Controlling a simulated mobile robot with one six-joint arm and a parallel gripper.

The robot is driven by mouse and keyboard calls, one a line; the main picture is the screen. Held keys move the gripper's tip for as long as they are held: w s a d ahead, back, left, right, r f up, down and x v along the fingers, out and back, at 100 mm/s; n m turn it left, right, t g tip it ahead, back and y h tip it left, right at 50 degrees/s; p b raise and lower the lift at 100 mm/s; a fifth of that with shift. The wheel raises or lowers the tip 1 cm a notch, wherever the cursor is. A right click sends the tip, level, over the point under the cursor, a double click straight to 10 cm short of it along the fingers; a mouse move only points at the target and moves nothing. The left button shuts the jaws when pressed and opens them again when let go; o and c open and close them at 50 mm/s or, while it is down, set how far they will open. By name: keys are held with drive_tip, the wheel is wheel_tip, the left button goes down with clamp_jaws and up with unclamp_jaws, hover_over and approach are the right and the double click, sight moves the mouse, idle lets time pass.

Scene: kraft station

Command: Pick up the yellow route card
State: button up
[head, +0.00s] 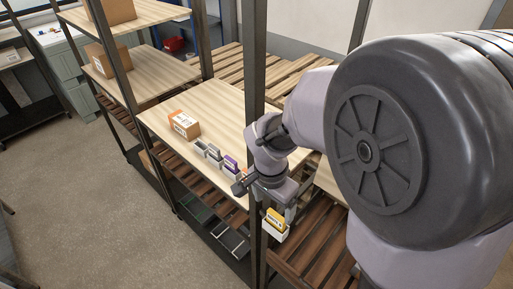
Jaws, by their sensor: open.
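The yellow route card (275,218) stands upright in a small white holder (275,234) at the shelf's front edge, just right of a dark upright post. My gripper (283,203) is open, just above and close to the card. Its fingers are small and partly hidden by my wrist, so I cannot tell whether they touch the card. No card is seen between them.
A purple card (231,162) and grey-green cards (214,153) stand in holders left of the post (255,100). A cardboard box (184,125) sits behind them on the wooden shelf (215,108). Dark trays (233,241) lie below. The floor at left is clear.

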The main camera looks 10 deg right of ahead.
sight(276, 215)
drive_tip(key=f, duration=0.2)
drive_tip(key=d+f, duration=0.1)
drive_tip(key=f, duration=0.2)
drive_tip(key=shift+s+f, duration=0.15)
drive_tip(key=shift+w+d+f, duration=0.1)
drive_tip(key=shift+w+f, duration=0.1)
drive_tip(key=shift+s+r, duration=0.1)
drive_tip(key=shift+s, duration=0.1)
drive_tip(key=c, duration=0.4)
drive_tip(key=shift+w, duration=0.1)
drive_tip(key=c, duration=1)
